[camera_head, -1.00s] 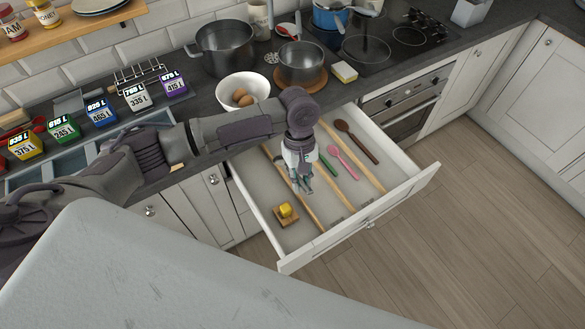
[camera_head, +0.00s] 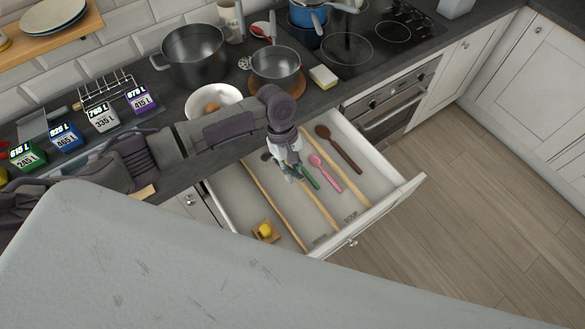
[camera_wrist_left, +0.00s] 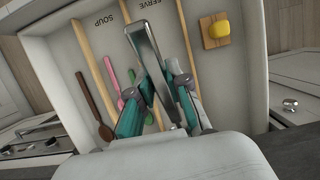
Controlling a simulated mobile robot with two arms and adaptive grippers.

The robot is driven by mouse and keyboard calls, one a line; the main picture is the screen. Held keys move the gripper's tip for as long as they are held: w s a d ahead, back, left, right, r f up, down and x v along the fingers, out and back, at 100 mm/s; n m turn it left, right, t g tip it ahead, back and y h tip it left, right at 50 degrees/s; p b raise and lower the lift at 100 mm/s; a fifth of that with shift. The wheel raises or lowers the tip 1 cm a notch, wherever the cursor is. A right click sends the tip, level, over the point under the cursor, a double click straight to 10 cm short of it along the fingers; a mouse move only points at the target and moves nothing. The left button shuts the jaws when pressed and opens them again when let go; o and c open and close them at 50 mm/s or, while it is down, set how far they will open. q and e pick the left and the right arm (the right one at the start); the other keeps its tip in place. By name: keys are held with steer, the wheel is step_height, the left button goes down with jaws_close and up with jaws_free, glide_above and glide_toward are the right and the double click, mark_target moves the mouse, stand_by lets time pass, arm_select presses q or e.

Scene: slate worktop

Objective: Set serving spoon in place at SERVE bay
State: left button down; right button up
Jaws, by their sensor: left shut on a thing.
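My left gripper (camera_head: 290,176) is over the open drawer, toward its back. In the left wrist view its fingers (camera_wrist_left: 160,95) are shut on a flat steel handle (camera_wrist_left: 148,50), seemingly the serving spoon's. The handle points toward the drawer front, over the bay marked SERVE (camera_wrist_left: 140,5). A dark round shape (camera_head: 266,156) beside the gripper may be the spoon's bowl; I cannot tell whether the spoon touches the drawer floor. The SERVE bay lies between two wooden dividers, beside the SOUP bay (camera_head: 350,217). My right gripper is not in view.
A green utensil (camera_head: 309,178) and a pink spoon (camera_head: 325,172) lie in the SOUP bay. A brown spoon (camera_head: 340,148) lies beyond the right divider. A yellow-topped wooden block (camera_head: 265,231) sits in the left bay. A white bowl (camera_head: 213,101) and pots stand on the worktop behind.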

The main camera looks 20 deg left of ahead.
arm_select(q)
steer(key=shift+w+f, duration=0.25)
steer(key=shift+f, duration=0.6)
steer(key=shift+s+f, duration=0.1)
steer(key=shift+f, duration=0.3)
steer(key=shift+f+b, duration=0.35)
steer(key=shift+b, duration=0.05)
step_height(320, 180, down, 6)
steer(key=shift+r+b, duration=0.1)
steer(key=shift+b, duration=0.95)
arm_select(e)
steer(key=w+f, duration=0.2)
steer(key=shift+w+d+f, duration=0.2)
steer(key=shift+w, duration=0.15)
arm_select(q)
steer(key=c, duration=1)
jaws_free()
steer(key=shift+c, duration=0.2)
